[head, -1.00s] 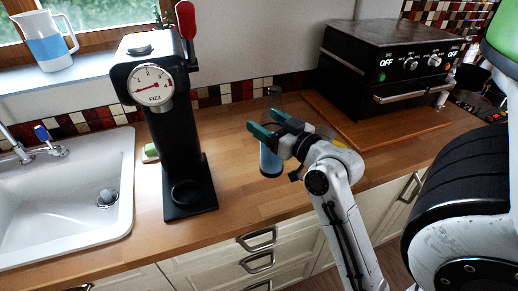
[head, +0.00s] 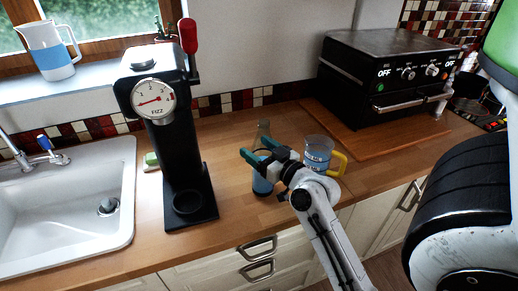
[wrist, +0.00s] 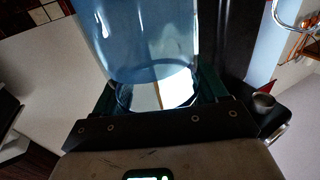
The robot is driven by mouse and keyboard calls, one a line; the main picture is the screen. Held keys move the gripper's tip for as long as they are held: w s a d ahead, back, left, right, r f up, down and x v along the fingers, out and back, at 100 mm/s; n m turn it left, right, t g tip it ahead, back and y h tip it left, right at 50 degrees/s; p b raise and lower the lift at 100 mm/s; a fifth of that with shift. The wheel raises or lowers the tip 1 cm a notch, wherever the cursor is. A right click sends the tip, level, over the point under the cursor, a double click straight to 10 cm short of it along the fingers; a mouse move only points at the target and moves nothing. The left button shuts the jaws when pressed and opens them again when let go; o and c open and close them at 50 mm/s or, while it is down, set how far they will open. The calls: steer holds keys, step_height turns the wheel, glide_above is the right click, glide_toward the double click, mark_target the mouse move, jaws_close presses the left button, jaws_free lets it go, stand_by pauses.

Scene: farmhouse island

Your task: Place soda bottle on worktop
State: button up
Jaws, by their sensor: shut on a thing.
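The soda bottle (head: 263,186) is clear with a blue lower part and stands about upright over the wooden worktop (head: 228,150). My gripper (head: 259,150) is shut on the bottle around its middle. The bottle's base is low, near the wood, but I cannot tell whether it touches. In the wrist view the blue bottle (wrist: 150,40) fills the space between the dark green fingers. My fingers and wrist hide part of the bottle in the head view.
A black soda maker (head: 180,150) with a gauge stands left of the bottle, beside the sink (head: 60,205). A clear mug (head: 318,155) with a yellow handle is close right of my gripper. A black oven (head: 385,75) on a wooden board (head: 375,148) is at the right.

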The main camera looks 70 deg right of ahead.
steer(key=o, duration=1.6)
steer(key=shift+f, duration=0.1)
steer(key=shift+c, duration=0.2)
steer(key=shift+r, duration=0.25)
steer(key=b+v, duration=0.3)
steer(key=v, duration=0.9)
